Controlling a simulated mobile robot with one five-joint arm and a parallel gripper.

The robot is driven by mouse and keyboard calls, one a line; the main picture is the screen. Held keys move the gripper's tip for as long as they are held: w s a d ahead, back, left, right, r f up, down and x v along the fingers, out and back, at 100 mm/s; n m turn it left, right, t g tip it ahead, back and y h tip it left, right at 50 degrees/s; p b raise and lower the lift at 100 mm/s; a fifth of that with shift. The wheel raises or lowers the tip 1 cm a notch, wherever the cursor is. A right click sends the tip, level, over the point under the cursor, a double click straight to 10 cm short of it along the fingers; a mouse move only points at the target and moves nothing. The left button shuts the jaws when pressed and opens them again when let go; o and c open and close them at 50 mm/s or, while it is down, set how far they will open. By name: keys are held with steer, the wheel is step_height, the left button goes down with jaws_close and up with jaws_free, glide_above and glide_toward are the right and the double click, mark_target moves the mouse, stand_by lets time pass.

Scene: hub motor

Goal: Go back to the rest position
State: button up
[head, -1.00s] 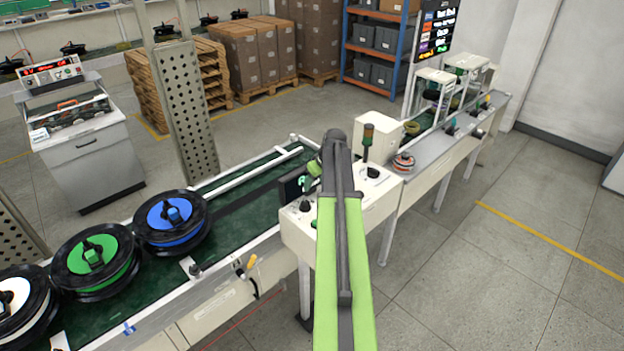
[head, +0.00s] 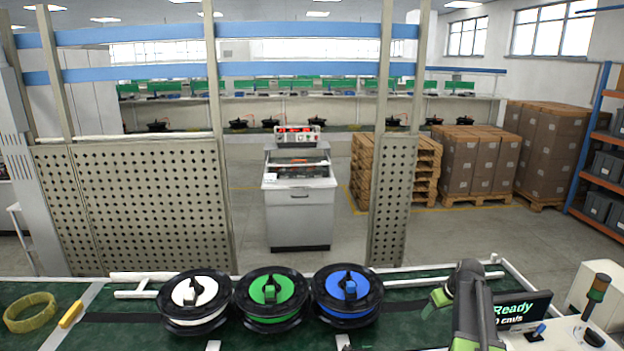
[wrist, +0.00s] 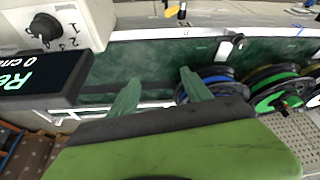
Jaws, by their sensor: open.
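My gripper (wrist: 158,88) shows in the wrist view with its two green fingers spread apart and nothing between them. Behind the fingers lies the green conveyor belt. In the head view my arm rises at the lower right, and part of the gripper (head: 441,296) shows beside the dark wrist, over the belt, left of the control box screen. The fingertips are not clear there.
The control box screen (head: 522,308) reads "Ready", close to the right of my arm. A yellow ring (head: 30,312) lies at the belt's left. Perforated panels (head: 150,205) and a grey cabinet (head: 300,205) stand behind the belt.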

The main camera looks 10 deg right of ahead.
steer(key=s+a+f+n+g+b, duration=0.1)
steer(key=s+a+f+b, duration=0.15)
steer(key=a, duration=0.85)
steer(key=s+a+f+n+g+b, duration=0.15)
steer(key=a+f, duration=0.25)
steer(key=a, duration=0.7)
steer(key=s+a+f+n+b, duration=0.1)
steer(key=a+f+b, duration=0.2)
steer(key=a, duration=0.8)
steer(key=s+a+m+g, duration=0.1)
steer(key=s+m+g, duration=0.1)
steer(key=s+m, duration=0.3)
steer(key=s, duration=0.3)
steer(key=shift+s+a+f, duration=0.2)
steer(key=shift+a+f, duration=0.1)
steer(key=shift+a, duration=0.1)
